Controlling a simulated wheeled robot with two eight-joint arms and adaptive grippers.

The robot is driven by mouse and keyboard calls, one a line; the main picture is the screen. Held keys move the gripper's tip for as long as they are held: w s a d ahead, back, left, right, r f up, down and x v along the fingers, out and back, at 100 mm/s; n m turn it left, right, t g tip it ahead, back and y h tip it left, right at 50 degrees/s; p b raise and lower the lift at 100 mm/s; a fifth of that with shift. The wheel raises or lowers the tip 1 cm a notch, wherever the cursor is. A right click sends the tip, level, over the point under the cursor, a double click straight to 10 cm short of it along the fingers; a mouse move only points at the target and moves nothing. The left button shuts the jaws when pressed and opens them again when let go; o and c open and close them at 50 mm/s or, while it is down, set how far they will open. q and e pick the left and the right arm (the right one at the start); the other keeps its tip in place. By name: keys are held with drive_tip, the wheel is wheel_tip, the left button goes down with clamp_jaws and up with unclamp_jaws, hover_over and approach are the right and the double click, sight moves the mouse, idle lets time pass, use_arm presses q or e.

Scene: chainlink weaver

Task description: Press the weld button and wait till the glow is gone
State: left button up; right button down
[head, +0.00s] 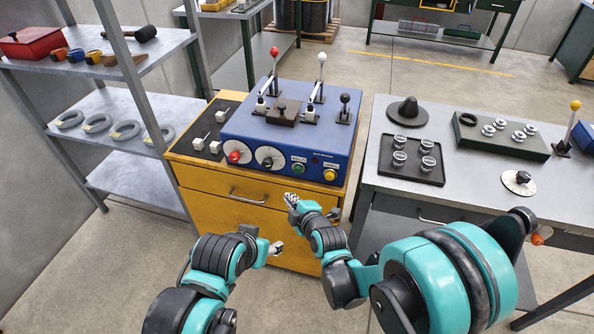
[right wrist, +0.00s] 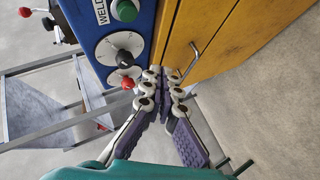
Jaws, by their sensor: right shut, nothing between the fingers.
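The blue weld machine (head: 318,136) stands on a yellow cabinet (head: 225,190). Its green button (head: 298,168) is on the front panel, between a black-knobbed dial (head: 270,158) and a yellow button (head: 330,175). In the right wrist view the green button (right wrist: 125,10) is at the top edge beside lettering that reads "WELD". My right gripper (head: 291,200) is shut and empty, in front of the cabinet below the green button and apart from it; its fingertips meet in the right wrist view (right wrist: 166,85). My left gripper (head: 275,248) is low before the cabinet; its finger gap is unclear. I see no clear glow.
Levers with red (head: 274,51), white and black knobs rise from the machine's top. A grey table (head: 460,195) with a black tray (head: 412,174) stands close on the right. A grey shelf (head: 110,110) stands on the left. The cabinet handle (head: 248,197) sticks out.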

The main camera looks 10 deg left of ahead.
sight(298, 170)
drive_tip(key=shift+s+a+f+n, duration=0.1)
drive_tip(key=shift+a+f+n, duration=0.2)
drive_tip(key=shift+a, duration=0.2)
drive_tip(key=w+p, duration=0.1)
drive_tip(key=w, duration=0.8)
drive_tip(key=shift+d, duration=0.2)
idle(1.2)
drive_tip(key=shift+w, duration=0.4)
